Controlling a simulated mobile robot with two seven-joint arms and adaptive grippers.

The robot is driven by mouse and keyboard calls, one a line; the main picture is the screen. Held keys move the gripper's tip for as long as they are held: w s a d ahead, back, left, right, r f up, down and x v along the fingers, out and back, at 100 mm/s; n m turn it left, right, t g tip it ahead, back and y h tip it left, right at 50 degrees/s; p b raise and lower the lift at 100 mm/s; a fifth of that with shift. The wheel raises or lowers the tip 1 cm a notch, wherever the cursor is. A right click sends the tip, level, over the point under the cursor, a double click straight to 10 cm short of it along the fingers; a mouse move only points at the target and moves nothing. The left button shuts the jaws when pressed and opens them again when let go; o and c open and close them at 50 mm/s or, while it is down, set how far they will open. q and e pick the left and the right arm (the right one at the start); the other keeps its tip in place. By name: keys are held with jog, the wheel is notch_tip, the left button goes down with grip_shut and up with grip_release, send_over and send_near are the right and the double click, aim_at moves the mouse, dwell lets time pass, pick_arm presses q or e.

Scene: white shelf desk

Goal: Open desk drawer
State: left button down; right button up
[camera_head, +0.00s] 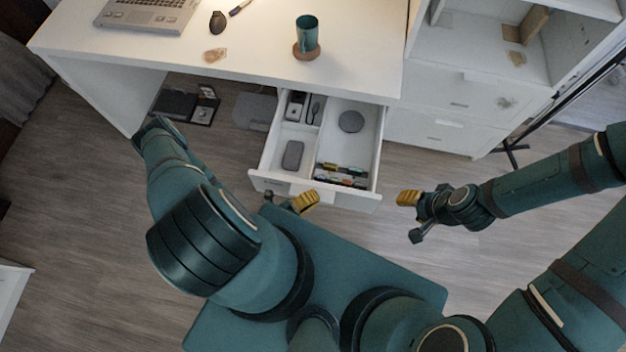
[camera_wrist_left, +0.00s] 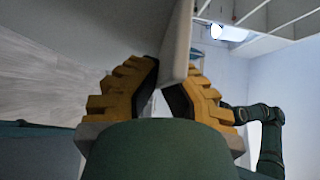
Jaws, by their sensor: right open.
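The white desk drawer (camera_head: 372,160) under the desk top is pulled out, with its divided inside showing. A white handle (camera_head: 326,192) sticks out from its front. My left gripper (camera_head: 304,201) is at the drawer front, beside the handle. In the left wrist view its yellow fingers (camera_wrist_left: 165,85) are on both sides of a white bar (camera_wrist_left: 178,40), which looks like the handle, and close on it. The contact is partly hidden. My right gripper (camera_head: 411,217) is open and empty, to the right of the drawer and apart from it.
The drawer holds a dark round item (camera_head: 351,121), a grey case (camera_head: 292,155) and small colourful items. On the desk top (camera_head: 250,50) are a laptop (camera_head: 148,12) and a teal cup (camera_head: 307,35). Closed cabinet drawers (camera_head: 440,135) stand at right. Floor beside the drawer is clear.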

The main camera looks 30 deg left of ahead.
pick_arm(q)
jog(key=shift+d, duration=0.1)
jog(key=c, duration=1.1)
grip_release()
jog(key=shift+c, duration=0.2)
jog(key=v, duration=1.2)
